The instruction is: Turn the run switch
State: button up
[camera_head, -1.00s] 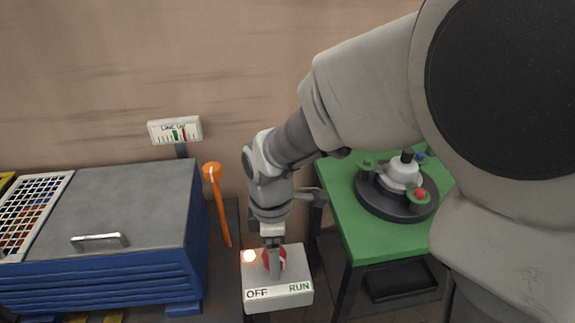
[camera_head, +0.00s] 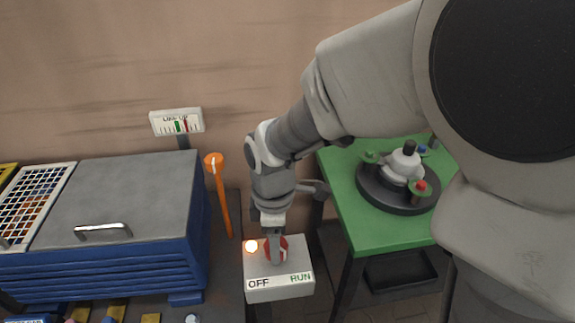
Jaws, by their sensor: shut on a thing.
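The run switch is a red round knob (camera_head: 284,248) on top of a pale switch box (camera_head: 280,288). The box front reads OFF at left and RUN at right. Which label the knob points to is hard to tell behind the fingers.
A blue cabinet (camera_head: 120,262) with a grey lid stands at left, beside an orange lever (camera_head: 220,195). A "LINE UP" gauge (camera_head: 176,121) stands behind it. A green table (camera_head: 345,225) with a dark round fixture (camera_head: 397,192) is at right.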

jog(key=m+p, duration=0.1)
jog(key=m, duration=0.2)
jog(key=shift+r+m, duration=0.1)
jog(key=shift+m, duration=0.3)
jog(key=m, duration=0.3)
jog(key=shift+m, duration=0.4)
jog(key=m, duration=0.4)
jog(key=shift+p, duration=0.4)
jog(key=shift+m, duration=2)
jog(key=o, duration=1.4)
jog(key=shift+c, duration=0.2)
notch_tip(320, 180, up, 17)
jog(key=p, duration=0.3)
jog(key=shift+r, duration=0.2)
